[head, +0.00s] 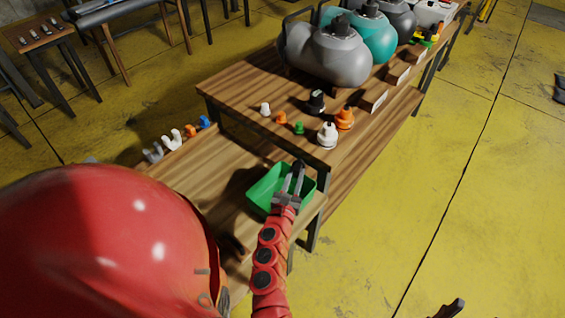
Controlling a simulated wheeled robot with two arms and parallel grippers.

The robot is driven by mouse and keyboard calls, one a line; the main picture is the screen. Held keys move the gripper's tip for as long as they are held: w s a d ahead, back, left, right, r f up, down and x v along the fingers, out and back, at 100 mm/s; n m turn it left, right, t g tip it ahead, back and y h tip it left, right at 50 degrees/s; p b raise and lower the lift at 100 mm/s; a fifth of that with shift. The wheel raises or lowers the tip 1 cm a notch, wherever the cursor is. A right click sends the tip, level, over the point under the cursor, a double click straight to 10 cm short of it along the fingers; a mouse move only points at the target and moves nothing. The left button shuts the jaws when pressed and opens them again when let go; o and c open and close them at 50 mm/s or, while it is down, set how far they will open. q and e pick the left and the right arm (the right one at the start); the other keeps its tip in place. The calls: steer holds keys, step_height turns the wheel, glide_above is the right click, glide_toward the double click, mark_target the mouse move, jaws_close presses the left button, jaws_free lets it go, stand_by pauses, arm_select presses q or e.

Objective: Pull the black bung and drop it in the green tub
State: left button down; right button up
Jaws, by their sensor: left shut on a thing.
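My left gripper (297,172) is over the green tub (262,186), its fingers above the tub's opening. It is shut on a small dark thing at its fingertips, seemingly the black bung (299,164); its shape is hard to make out. The tub stands on the lower wooden bench, near its right end, and my gripper hides part of its inside. A dark piece at the bottom right edge (452,308) looks like the tip of my right gripper; most of it is cut off.
A large glossy red rounded body (110,240) fills the lower left. The higher table (245,88) holds white, orange, green and black fittings (317,102) and grey and teal pumps (340,55). White and blue pieces (175,140) lie along the bench's back. The yellow floor at right is mostly clear.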

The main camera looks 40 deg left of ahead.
arm_select(q)
steer(key=a+f+n+y+b, duration=0.1)
steer(key=a+f+b, duration=0.4)
steer(key=f, duration=0.1)
steer(key=shift+a+g+y, duration=0.15)
steer(key=shift+g+y, duration=0.15)
steer(key=shift+g, duration=0.1)
steer(key=shift+w, duration=0.1)
steer(key=c, duration=0.6)
jaws_free()
steer(key=b+v, duration=0.2)
steer(key=v, duration=1.5)
steer(key=shift+b, duration=0.35)
